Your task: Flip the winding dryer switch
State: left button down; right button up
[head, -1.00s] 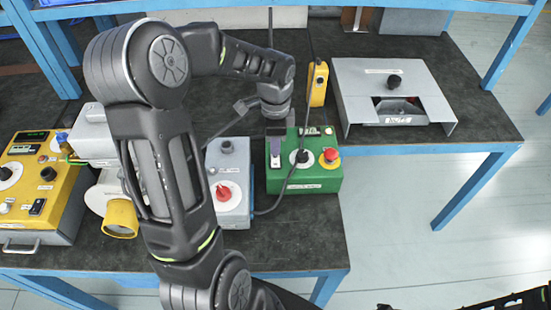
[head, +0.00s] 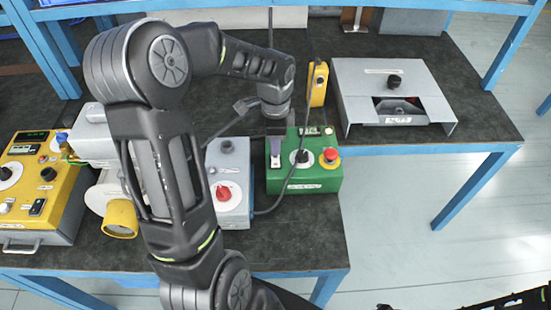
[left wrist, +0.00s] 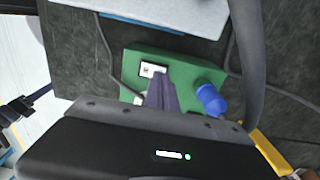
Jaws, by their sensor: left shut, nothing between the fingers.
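The green control box (head: 320,180) stands near the bench's right front edge in the head view. My left gripper (head: 276,147) points down over that switch, shut and empty. In the left wrist view, its purple fingers (left wrist: 162,92) reach the green box (left wrist: 130,68) beside a white switch in a black frame (left wrist: 151,70). I cannot tell whether they touch it. I cannot read the labels.
A grey box with a red knob (head: 223,192) stands close left of the green box. A yellow panel (head: 62,190) is farther left. A yellow pendant (head: 318,85) and a grey housing (head: 350,75) are behind. A black cable crosses the green box.

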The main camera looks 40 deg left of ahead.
pick_arm(q)
jog(key=shift+f+b, duration=0.7)
jog(key=shift+f, duration=0.25)
dwell(0.5)
jog(key=shift+r, duration=0.1)
jog(key=shift+r+p, duration=2.8)
jog(key=shift+r, duration=0.7)
